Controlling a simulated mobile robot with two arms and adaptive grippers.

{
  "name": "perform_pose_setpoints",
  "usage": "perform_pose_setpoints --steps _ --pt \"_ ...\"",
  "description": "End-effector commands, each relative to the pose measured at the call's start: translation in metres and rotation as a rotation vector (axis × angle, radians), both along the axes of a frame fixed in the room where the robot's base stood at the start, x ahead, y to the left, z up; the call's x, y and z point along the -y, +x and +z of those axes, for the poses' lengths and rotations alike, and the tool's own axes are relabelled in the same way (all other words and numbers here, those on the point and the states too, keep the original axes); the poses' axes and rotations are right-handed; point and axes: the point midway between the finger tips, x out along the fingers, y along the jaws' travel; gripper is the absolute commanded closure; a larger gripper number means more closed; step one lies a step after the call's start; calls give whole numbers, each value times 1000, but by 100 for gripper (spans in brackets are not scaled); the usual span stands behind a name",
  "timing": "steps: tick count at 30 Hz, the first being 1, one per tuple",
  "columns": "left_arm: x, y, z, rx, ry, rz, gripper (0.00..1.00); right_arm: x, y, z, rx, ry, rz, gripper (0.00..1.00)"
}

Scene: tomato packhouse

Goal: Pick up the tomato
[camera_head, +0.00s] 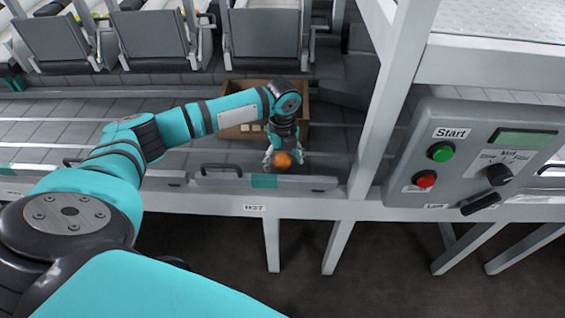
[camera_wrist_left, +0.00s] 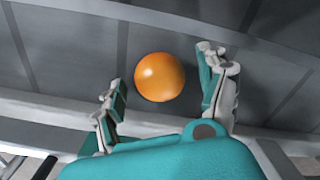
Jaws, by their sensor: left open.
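The tomato (camera_head: 283,160) is a round orange fruit on the grey conveyor surface, close to the machine's front edge. It also shows in the left wrist view (camera_wrist_left: 159,77), between and slightly beyond the fingertips. My left gripper (camera_head: 284,156) points down over it, with the fingers apart on either side. In the left wrist view the left gripper (camera_wrist_left: 164,85) is open, with a gap between each finger and the tomato. My right gripper is not in view.
A grey front rail (camera_head: 205,182) runs close to the tomato. A grey upright post (camera_head: 385,100) and a control panel (camera_head: 470,160) with Start button stand to the right.

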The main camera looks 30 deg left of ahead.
Motion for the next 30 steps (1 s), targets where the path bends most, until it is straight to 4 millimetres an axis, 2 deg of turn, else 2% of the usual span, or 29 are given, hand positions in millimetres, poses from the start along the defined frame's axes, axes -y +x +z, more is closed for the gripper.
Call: perform_pose_setpoints --steps 7,17,26,29,30 --pt "0 0 -1 1 0 0 26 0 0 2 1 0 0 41" --pt "0 0 -1 1 0 0 69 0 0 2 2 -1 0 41" --pt "0 1 1 2 0 1 69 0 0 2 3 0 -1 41" --pt "0 1 8 3 -1 1 69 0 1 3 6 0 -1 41" --pt "0 1 12 4 -1 1 69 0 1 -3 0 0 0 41"
